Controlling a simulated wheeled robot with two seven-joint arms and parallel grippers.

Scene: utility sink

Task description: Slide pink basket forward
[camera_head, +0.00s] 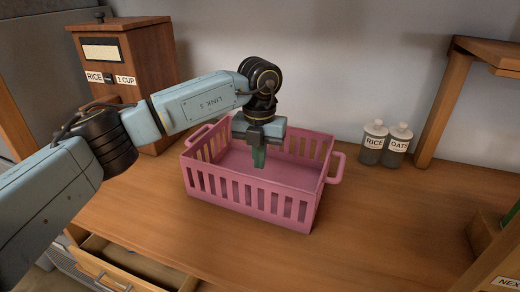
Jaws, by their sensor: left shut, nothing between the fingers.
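The pink basket (250,202) stands upright on the wooden counter in the middle of the head view. It has slotted walls and a loop handle at its left and right ends. My left arm comes in from the left and reaches over the basket's left and back part. My left gripper (259,158) points down inside the basket's opening, with its fingers shut and nothing held. I cannot tell whether the fingertips touch the basket. The basket looks empty. My right gripper is not in view.
A wooden rice dispenser (130,60) stands at the back left. Two labelled bottles, rice (373,143) and oats (397,146), stand by the back wall. An open drawer (120,265) sits below the counter's front left edge. The counter (385,215) right of the basket is clear.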

